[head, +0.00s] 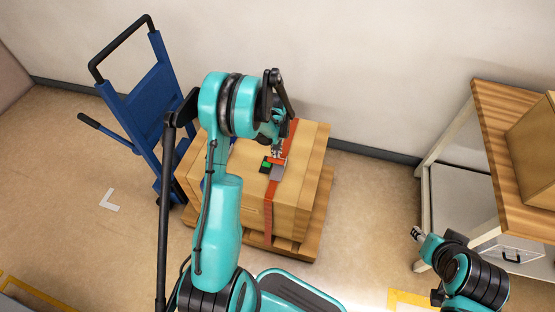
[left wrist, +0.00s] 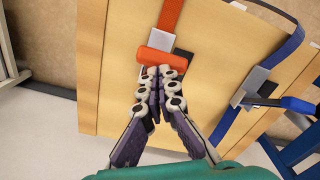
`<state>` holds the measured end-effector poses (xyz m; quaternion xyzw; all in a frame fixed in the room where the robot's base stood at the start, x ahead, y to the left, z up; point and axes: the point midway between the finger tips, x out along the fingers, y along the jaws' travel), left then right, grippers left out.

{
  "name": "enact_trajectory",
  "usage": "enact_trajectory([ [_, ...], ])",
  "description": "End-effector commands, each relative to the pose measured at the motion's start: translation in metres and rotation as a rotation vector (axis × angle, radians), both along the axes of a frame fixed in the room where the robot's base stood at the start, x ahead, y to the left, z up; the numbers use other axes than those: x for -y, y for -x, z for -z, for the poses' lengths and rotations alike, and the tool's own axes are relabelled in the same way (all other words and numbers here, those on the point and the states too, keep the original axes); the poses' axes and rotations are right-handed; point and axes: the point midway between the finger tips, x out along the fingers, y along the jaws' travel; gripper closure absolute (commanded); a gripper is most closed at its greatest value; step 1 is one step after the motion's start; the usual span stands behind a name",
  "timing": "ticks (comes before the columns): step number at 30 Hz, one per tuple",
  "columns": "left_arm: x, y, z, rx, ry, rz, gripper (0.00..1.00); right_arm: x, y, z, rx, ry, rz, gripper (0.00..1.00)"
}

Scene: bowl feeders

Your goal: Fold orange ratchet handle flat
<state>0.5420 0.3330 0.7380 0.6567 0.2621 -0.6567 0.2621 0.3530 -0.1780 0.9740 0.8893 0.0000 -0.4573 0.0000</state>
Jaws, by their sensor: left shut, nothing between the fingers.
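The orange ratchet handle (left wrist: 153,57) is a short bar lying across the orange strap (left wrist: 170,14) on the wooden crate, beside a grey metal plate. In the head view the handle (head: 279,160) shows on the crate top, just by the grey ratchet body (head: 276,173). My left gripper (left wrist: 160,72) is shut and empty, its fingertips right at the handle's edge; I cannot tell if they touch. It also shows in the head view (head: 277,150). How far the handle is raised is unclear. My right gripper (head: 417,234) is far off at the right, small in view.
The wooden crate (head: 309,178) stands on a pallet (head: 307,244). A blue strap buckle (left wrist: 254,84) with a blue handle sits on the crate. A blue hand truck (head: 143,103) stands at left. A wood-topped table (head: 492,130) is at right. Floor between crate and table is clear.

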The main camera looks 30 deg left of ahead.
Motion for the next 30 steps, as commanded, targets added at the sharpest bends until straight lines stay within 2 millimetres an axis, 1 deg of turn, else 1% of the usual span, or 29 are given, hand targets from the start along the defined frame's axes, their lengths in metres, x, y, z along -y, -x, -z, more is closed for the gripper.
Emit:
enact_trajectory([
  [3, 0.0, 0.0, 0.008, 0.0, 0.0, 0.0, 1.0, 0.0, 0.0, 0.007, 0.0, 0.0, 0.0, 0.6],
  [8, 0.0, 0.002, 0.009, 0.0, 0.0, 0.0, 1.0, 0.0, 0.0, 0.008, 0.0, 0.0, 0.0, 0.6],
  [17, 0.005, 0.022, 0.029, 0.0, 0.0, 0.0, 1.0, 0.0, 0.0, 0.03, 0.0, 0.0, 0.0, 0.6],
  [26, 0.006, 0.025, 0.028, 0.0, 0.0, 0.0, 1.0, 0.0, 0.0, 0.029, 0.0, 0.0, 0.0, 0.6],
  [30, 0.006, 0.027, 0.032, 0.0, 0.0, 0.0, 1.0, 0.0, 0.0, 0.033, 0.0, 0.0, 0.0, 0.6],
])
